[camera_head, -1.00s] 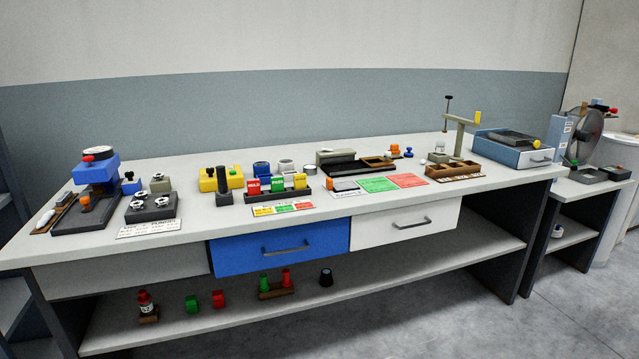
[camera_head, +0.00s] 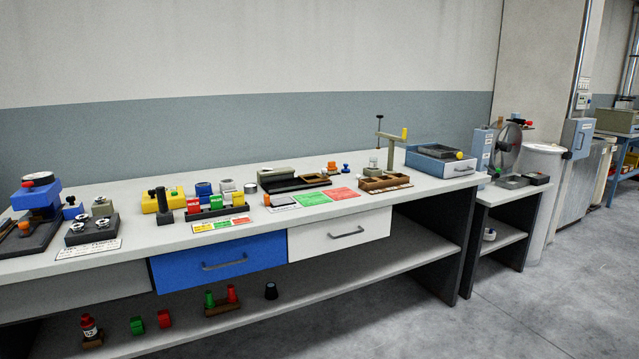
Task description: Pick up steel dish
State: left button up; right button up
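No thing in view is plainly marked as the steel dish. A small round grey metal-looking piece (camera_head: 251,187) stands on the long bench, right of a white-grey cup (camera_head: 227,186), and could be it. Another small round pale piece (camera_head: 489,235) lies on the lower shelf of the side table at right; it is too small to tell what it is. Neither of my grippers shows in this view.
The long bench (camera_head: 330,238) carries several tools, blocks and colored cards. It has a blue drawer (camera_head: 218,262) and a white drawer (camera_head: 340,232), both shut. A side table (camera_head: 510,192) stands at right with a wheel device (camera_head: 507,148). Floor at right is clear.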

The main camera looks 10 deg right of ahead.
aim_at(250, 188)
jog(key=z, duration=0.55)
jog(key=i, duration=0.95)
jog(key=u, duration=0.5)
jog(key=i, duration=0.9)
jog(key=u, duration=0.8)
